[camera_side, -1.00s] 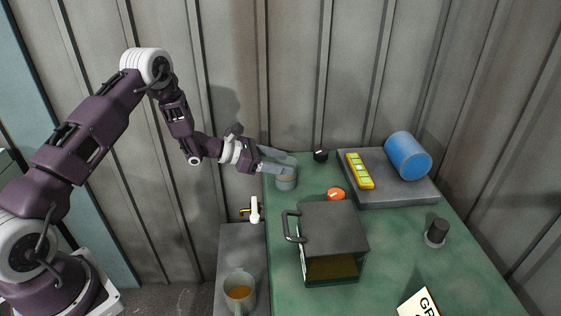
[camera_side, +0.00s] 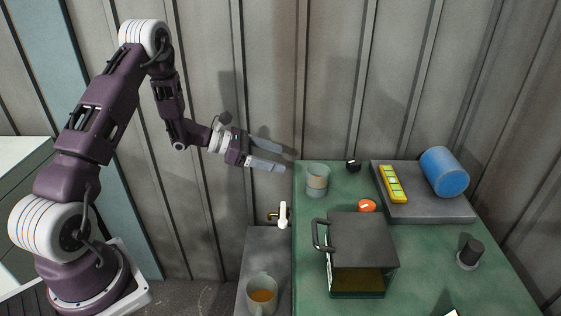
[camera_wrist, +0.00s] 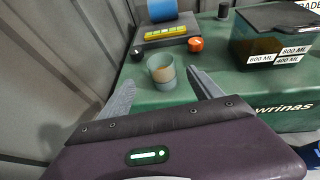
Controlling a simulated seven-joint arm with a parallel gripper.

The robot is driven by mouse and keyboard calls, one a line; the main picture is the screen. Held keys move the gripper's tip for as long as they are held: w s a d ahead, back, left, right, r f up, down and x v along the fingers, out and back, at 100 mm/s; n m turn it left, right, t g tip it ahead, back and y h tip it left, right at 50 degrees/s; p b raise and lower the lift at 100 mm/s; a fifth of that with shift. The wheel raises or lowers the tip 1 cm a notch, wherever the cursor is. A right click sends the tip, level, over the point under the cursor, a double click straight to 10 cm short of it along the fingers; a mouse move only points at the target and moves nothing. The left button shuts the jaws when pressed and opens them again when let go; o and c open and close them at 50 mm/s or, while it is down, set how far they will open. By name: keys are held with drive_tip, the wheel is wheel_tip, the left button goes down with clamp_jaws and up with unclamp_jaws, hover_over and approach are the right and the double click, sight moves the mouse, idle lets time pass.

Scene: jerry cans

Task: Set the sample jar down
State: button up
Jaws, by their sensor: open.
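The sample jar (camera_side: 317,182), a clear greenish vessel with a tan band, stands upright near the back left corner of the green top (camera_side: 309,252). It also shows in the wrist view (camera_wrist: 161,68), ahead of my fingers and roughly centred between them. My gripper (camera_side: 286,161) is open and empty, left of the jar and slightly higher. In the side view its fingertips are clear of the jar.
A dark lidded box (camera_side: 362,238) with a handle stands in front of the jar. An orange knob (camera_side: 367,205) and black knob (camera_side: 353,165) are near it. A grey slab (camera_side: 430,207) carries a yellow block (camera_side: 393,184) and blue cylinder (camera_side: 444,172). A white tap (camera_side: 284,214) and mug (camera_side: 262,293) are lower left.

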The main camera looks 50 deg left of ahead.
drive_tip(key=s+d+r+m+g+h, duration=0.1)
drive_tip(key=s+d+r+m+g, duration=0.3)
drive_tip(key=s+d+r+m, duration=0.4)
drive_tip(key=s+d+r+m+g+h, duration=0.1)
drive_tip(key=s+d+r+m+g, duration=0.35)
drive_tip(key=d+r+m, duration=0.4)
drive_tip(key=s+a+r+m+t+y, duration=0.1)
drive_tip(key=s+m+y, duration=0.4)
drive_tip(key=s, duration=0.5)
drive_tip(key=s+a+r+m+t+y, duration=0.1)
drive_tip(key=s+m+y, duration=0.4)
drive_tip(key=s, duration=0.6)
drive_tip(key=shift+a+m+t, duration=0.65)
drive_tip(key=shift+a+m, duration=0.3)
drive_tip(key=shift+m, duration=0.1)
drive_tip(key=shift+w, duration=0.1)
